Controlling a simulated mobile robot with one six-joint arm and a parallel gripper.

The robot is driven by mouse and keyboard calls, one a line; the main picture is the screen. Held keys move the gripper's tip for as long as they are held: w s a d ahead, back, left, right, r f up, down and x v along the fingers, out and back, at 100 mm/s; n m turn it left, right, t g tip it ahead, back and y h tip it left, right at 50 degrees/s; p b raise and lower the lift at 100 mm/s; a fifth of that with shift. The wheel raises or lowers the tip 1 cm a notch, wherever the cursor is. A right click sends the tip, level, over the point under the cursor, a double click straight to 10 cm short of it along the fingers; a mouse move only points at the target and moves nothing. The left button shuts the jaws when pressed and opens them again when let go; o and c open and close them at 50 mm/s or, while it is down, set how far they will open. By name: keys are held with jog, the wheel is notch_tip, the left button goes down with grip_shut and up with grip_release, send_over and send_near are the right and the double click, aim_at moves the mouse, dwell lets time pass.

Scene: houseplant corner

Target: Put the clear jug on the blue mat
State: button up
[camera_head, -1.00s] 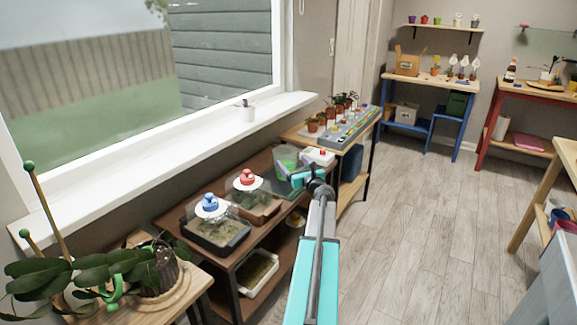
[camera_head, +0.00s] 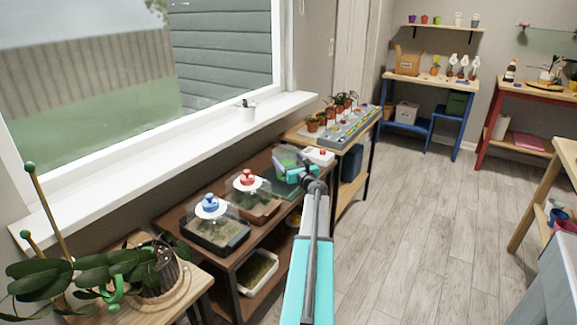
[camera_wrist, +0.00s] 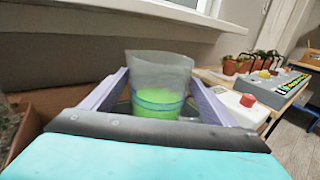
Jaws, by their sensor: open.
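The clear jug (camera_wrist: 158,72) stands upright with green contents in its lower part. In the head view the jug (camera_head: 286,155) is at the far end of the brown shelf unit, below the window. My gripper (camera_wrist: 160,84) is open, with one lilac finger on each side of the jug in the wrist view. I cannot tell whether either finger touches it. In the head view my gripper (camera_head: 291,170) is right in front of the jug and partly covers it. I cannot make out a blue mat for certain; a dark greenish surface lies under the jug area, mostly hidden.
A white box with a red button (camera_wrist: 248,101) stands close right of the jug. Domed trays with a red knob (camera_head: 247,178) and a blue knob (camera_head: 209,205) stand on the shelf's near side. Potted seedlings (camera_head: 337,108) are beyond. The floor to the right is clear.

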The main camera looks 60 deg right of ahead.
jog(key=shift+x, duration=1.4)
jog(key=c, duration=1.3)
notch_tip(320, 180, up, 10)
jog(key=p, duration=0.1)
